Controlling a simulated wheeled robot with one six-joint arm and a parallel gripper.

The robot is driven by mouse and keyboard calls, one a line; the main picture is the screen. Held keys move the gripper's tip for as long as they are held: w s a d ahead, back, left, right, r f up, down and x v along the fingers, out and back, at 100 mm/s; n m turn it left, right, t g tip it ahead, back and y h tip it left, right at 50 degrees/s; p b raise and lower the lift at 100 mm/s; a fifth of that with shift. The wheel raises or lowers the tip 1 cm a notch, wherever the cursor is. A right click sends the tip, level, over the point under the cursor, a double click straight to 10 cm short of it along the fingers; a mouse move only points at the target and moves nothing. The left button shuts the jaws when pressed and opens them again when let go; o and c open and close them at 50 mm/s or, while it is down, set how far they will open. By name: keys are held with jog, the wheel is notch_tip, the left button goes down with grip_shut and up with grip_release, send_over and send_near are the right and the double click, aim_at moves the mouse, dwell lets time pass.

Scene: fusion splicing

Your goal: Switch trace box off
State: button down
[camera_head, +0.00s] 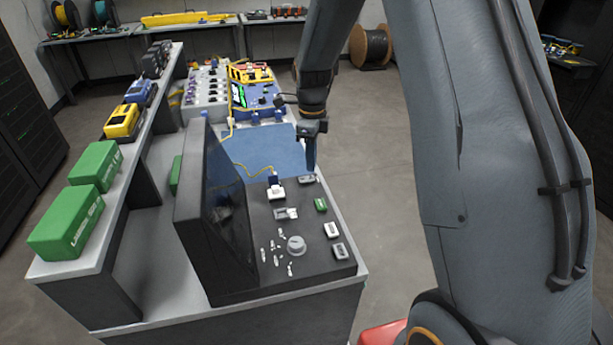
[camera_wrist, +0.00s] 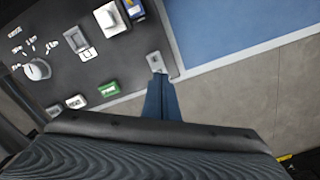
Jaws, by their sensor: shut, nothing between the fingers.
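A black console (camera_head: 265,255) with a dark upright screen (camera_head: 222,190) stands at the near end of the bench; I cannot read a name on it. Its panel holds a grey knob (camera_head: 296,245), a green switch (camera_head: 320,205), pale switches and a small grey rocker switch (camera_head: 307,179) at the far right corner. The rocker also shows in the wrist view (camera_wrist: 155,59). My gripper (camera_head: 312,169) is shut and empty, pointing down at this rocker. In the wrist view its fingertips (camera_wrist: 160,76) overlap the rocker's near end; I cannot tell whether they touch it.
A blue mat (camera_head: 262,150) lies just beyond the console, with a yellow cable across it. A blue-and-yellow instrument (camera_head: 252,92) stands farther back. Green boxes (camera_head: 65,225) sit on the left shelf.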

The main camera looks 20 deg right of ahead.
aim_at(311, 178)
notch_tip(311, 178, up, 4)
jog(key=shift+f+p, duration=0.1)
jog(key=shift+p, duration=1.1)
jog(key=s+r+n, duration=0.1)
jog(key=s+n, duration=1.1)
jog(key=s+r+n+t, duration=0.1)
jog(key=s+r+n, duration=0.1)
jog(key=s+n, duration=1)
jog(key=shift+s+r+b, duration=0.3)
jog(key=shift+s+b, duration=0.15)
jog(key=shift+s, duration=0.15)
